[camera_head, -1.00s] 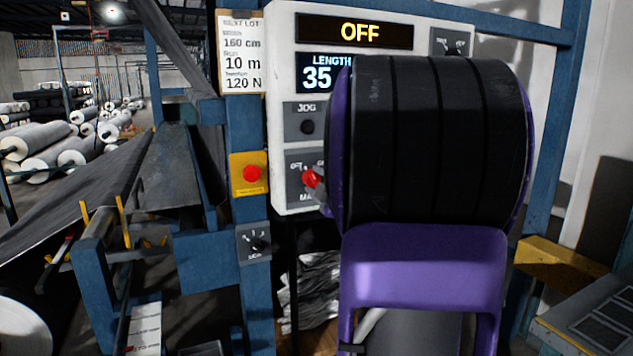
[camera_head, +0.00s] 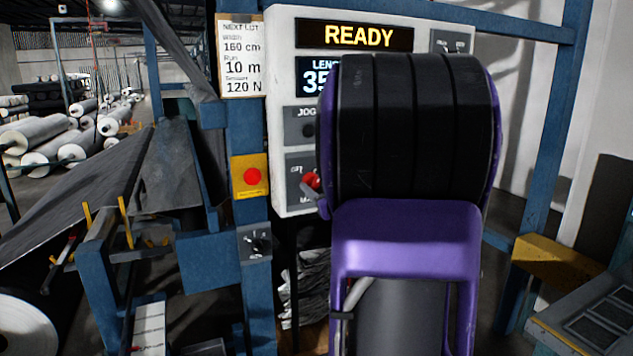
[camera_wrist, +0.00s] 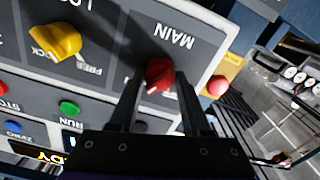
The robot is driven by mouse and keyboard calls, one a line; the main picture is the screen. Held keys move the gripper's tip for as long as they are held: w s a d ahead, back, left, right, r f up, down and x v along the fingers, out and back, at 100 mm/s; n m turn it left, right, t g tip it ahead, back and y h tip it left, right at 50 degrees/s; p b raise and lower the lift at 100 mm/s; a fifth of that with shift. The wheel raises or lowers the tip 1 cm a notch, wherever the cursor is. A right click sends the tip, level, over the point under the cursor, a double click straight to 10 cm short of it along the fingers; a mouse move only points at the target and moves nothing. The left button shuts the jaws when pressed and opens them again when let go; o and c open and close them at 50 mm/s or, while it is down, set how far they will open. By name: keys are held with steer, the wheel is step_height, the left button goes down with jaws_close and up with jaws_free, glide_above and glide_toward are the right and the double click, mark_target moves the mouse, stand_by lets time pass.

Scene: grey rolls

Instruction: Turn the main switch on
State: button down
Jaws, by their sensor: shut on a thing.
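The main switch is a red rotary knob (camera_wrist: 158,72) on a dark plate labelled MAIN in the wrist view. It also shows in the head view as a small red knob (camera_head: 312,181), partly hidden by my arm. My gripper (camera_wrist: 160,84) has one finger on each side of the knob and is shut on it. The display (camera_head: 360,36) at the panel's top reads READY.
In the wrist view, a yellow LOCK/FREE knob (camera_wrist: 55,41), a green RUN button (camera_wrist: 69,107) and a blue button (camera_wrist: 14,127) are on the same panel. A red button on a yellow plate (camera_head: 251,176) is just left of the panel.

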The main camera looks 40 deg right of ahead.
steer(key=shift+r+m+p, duration=0.15)
steer(key=shift+m+p, duration=0.35)
steer(key=shift+m, duration=1)
steer(key=shift+c, duration=1.8)
jaws_free()
